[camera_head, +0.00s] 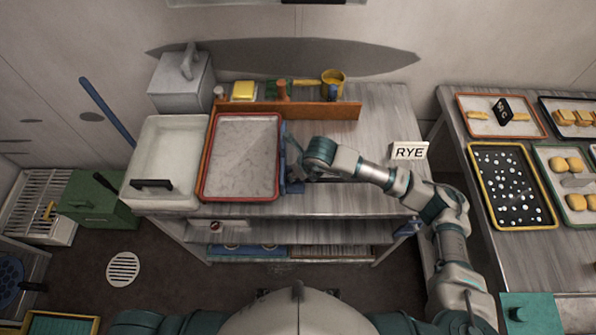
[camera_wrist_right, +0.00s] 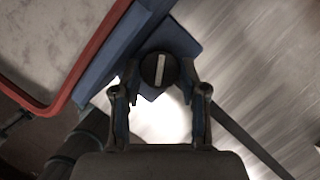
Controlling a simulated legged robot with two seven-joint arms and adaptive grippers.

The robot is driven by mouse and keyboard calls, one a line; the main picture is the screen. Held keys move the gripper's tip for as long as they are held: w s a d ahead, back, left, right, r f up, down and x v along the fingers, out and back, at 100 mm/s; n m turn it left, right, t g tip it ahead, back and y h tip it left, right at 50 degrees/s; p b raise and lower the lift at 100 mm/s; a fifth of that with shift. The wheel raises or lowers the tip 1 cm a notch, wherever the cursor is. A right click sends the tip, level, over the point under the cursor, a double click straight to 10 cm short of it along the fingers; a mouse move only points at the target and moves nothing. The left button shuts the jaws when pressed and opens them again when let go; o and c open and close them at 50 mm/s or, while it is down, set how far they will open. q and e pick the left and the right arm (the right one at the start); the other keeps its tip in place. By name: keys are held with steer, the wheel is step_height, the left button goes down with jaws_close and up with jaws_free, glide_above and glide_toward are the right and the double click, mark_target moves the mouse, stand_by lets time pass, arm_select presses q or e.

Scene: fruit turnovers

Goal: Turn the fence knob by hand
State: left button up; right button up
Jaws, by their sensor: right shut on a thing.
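The fence (camera_head: 284,158) is a blue bar along the right edge of the red-rimmed tray (camera_head: 204,180) in the head view. In the right wrist view the fence (camera_wrist_right: 120,55) runs diagonally, with a blue bracket carrying a round black knob (camera_wrist_right: 159,69). The knob has a white line that points nearly straight up and down in that view. My right gripper (camera_wrist_right: 160,72) is shut on the knob, one finger on each side. In the head view my right gripper (camera_head: 297,173) is at the fence's right side, and the knob is hidden there. My left gripper is not in view.
A white bin (camera_head: 165,140) stands left of the tray. A wooden rail (camera_head: 320,110) with a yellow cup (camera_head: 333,82) lies behind. A RYE sign (camera_head: 408,151) stands right of my arm. The grey bench top between rail and arm is clear. Pastry trays sit on the right table.

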steer(key=shift+r, duration=0.1)
steer(key=o, duration=0.9)
steer(key=shift+c, duration=0.2)
